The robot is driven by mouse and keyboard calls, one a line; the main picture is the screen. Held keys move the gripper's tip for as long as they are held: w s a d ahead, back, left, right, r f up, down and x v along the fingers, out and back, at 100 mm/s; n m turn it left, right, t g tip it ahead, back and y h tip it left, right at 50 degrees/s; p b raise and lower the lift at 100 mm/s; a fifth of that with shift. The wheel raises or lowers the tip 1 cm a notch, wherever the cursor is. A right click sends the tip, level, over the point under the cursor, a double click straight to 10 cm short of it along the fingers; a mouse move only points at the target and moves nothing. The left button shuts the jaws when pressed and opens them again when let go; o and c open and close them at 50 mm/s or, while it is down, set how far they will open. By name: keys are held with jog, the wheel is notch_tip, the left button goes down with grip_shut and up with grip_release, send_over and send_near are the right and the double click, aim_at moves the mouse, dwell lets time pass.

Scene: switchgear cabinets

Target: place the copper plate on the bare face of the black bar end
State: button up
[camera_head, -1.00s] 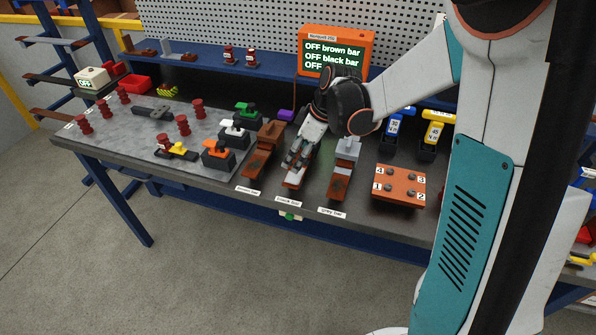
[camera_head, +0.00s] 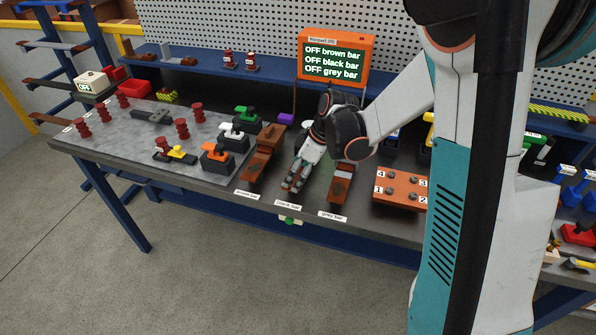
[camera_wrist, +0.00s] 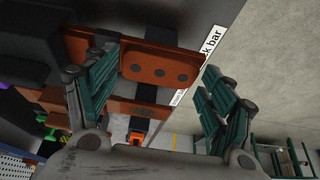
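In the wrist view a copper-coloured piece with three dark round holes (camera_wrist: 158,70) lies beside the black bar's label (camera_wrist: 212,45). I cannot tell whether it is the loose copper plate or part of the bar end. My gripper (camera_wrist: 165,105) has its two green-grey fingers spread wide, the left one overlapping the piece's edge in the picture and the right one apart from it. In the head view my gripper (camera_head: 296,182) points down over the black bar's place, above its label (camera_head: 288,204), and hides most of the bar.
The brown bar (camera_head: 257,165) stands left and the grey bar (camera_head: 341,185) right, partly behind my wrist. An orange block with numbered posts (camera_head: 402,188) is further right. The orange monitor (camera_head: 335,60) reads OFF for all three bars. Switches and red insulators crowd the left.

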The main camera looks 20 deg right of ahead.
jog(key=shift+o, duration=0.2)
jog(key=p+v, duration=0.3)
jog(key=v, duration=0.9)
jog(key=shift+r, duration=0.2)
